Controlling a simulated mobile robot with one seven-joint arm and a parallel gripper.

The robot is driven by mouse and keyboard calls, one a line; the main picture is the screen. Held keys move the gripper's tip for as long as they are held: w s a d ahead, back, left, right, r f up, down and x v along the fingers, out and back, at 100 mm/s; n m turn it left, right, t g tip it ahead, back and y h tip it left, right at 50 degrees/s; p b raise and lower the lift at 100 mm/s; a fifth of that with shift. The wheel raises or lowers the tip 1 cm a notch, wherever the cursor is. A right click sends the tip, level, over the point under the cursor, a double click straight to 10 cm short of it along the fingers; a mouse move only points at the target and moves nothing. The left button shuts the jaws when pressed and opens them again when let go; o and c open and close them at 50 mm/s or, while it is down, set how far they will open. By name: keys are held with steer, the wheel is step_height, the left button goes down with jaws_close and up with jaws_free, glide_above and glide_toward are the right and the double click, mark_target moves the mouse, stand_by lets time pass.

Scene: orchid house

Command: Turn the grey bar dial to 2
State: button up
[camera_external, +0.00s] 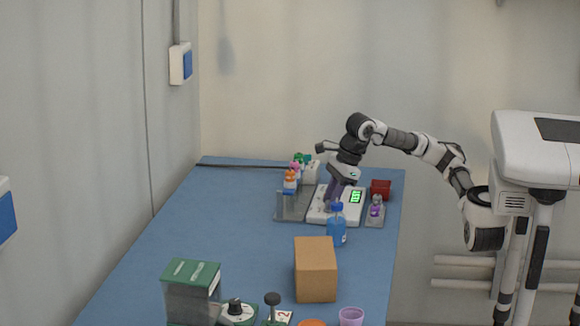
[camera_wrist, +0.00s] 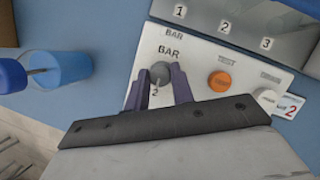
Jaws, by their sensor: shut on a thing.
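The grey bar dial (camera_wrist: 160,71) is a small round knob on a white panel, under the printed word BAR, in the wrist view. A printed 2 shows just below it. Which way the dial points is too small to tell. My gripper (camera_wrist: 159,77) has its two purple fingers on the left and right of the dial, shut on it. In the external view my gripper (camera_external: 333,203) reaches down onto the white device (camera_external: 317,217), which has a lit green display (camera_external: 355,197). The dial is hidden there.
An orange knob (camera_wrist: 220,81) and a pale knob (camera_wrist: 267,99) sit right of the dial. A grey rack (camera_wrist: 205,16) numbered 1, 2, 3 lies beyond. A blue bottle (camera_external: 337,228) stands close in front, with a brown box (camera_external: 315,270) nearer. The table's left middle is clear.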

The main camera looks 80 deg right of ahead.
steer(key=o, duration=1)
steer(key=p+v, duration=0.1)
steer(key=v, duration=1.3)
steer(key=shift+f, duration=0.1)
